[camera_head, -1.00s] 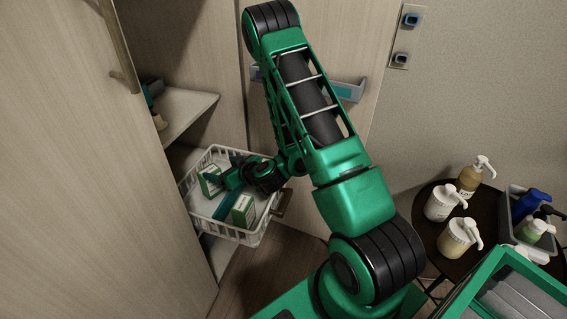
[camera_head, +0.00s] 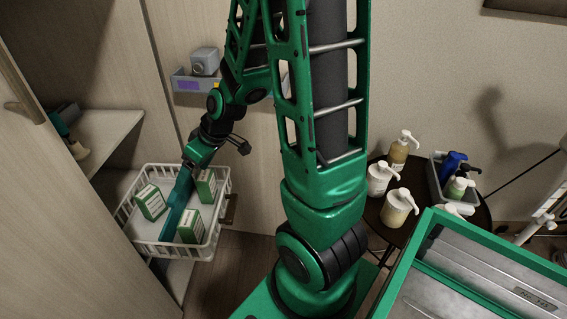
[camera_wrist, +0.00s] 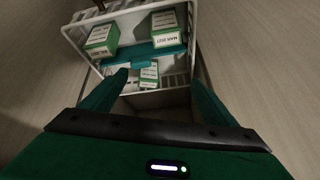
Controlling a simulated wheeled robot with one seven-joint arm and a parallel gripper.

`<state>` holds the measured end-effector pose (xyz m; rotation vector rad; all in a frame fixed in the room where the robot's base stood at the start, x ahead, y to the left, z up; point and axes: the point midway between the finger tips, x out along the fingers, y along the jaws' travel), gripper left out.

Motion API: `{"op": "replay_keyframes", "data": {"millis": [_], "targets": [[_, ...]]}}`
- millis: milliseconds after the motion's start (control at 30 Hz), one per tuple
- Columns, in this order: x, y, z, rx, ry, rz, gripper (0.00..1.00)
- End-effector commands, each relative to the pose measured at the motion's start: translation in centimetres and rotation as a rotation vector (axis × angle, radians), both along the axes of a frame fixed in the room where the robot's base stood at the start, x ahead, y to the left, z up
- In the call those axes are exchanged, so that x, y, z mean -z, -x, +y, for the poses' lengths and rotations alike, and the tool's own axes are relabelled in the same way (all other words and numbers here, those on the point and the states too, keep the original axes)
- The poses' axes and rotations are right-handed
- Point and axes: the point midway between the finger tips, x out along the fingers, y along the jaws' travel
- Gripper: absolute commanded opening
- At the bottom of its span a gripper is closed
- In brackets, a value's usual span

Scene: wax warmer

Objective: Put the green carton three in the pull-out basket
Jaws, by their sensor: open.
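Three green-and-white cartons stand in the white wire pull-out basket (camera_head: 133,238). One carton (camera_head: 150,202) is left of a teal divider (camera_head: 172,222); the other two, a rear carton (camera_head: 205,185) and a front carton (camera_head: 190,226), are right of it. I cannot tell by label which is carton three. My gripper (camera_head: 190,163) is above the basket's rear part, open and empty. In the wrist view the lone carton (camera_wrist: 149,74) shows beyond and between my open fingertips (camera_wrist: 158,78), apart from them. The other cartons (camera_wrist: 103,38) (camera_wrist: 165,28) lie past the divider (camera_wrist: 148,54).
A shelf (camera_head: 105,135) is above the basket at left, beside a tall cabinet door (camera_head: 50,220). A grey wall bin (camera_head: 190,82) is behind my arm. A dark round table (camera_head: 378,218) with pump bottles stands at right, near a green-rimmed tray (camera_head: 450,212).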

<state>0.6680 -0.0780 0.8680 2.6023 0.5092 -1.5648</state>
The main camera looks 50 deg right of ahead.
Motion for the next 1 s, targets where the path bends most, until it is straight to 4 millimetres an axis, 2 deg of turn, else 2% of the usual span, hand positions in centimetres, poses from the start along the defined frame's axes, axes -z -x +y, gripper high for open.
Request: {"op": "replay_keyframes", "data": {"millis": [100, 300, 500, 600, 767, 1000], "targets": [[-2.1, 3.8, -2.8, 0.105, 0.04, 0.1, 0.81], [-5.5, 11.5, -6.9, 0.351, 0.079, 0.281, 0.81], [-8.6, 19.4, -9.1, 0.623, 0.075, 0.434, 0.81], [-9.7, 22.3, -9.4, 0.725, 0.063, 0.487, 0.81], [-10.5, 24.7, -9.5, 0.813, 0.048, 0.534, 0.81], [-10.6, 25.0, -9.5, 0.825, 0.046, 0.541, 0.81]]}}
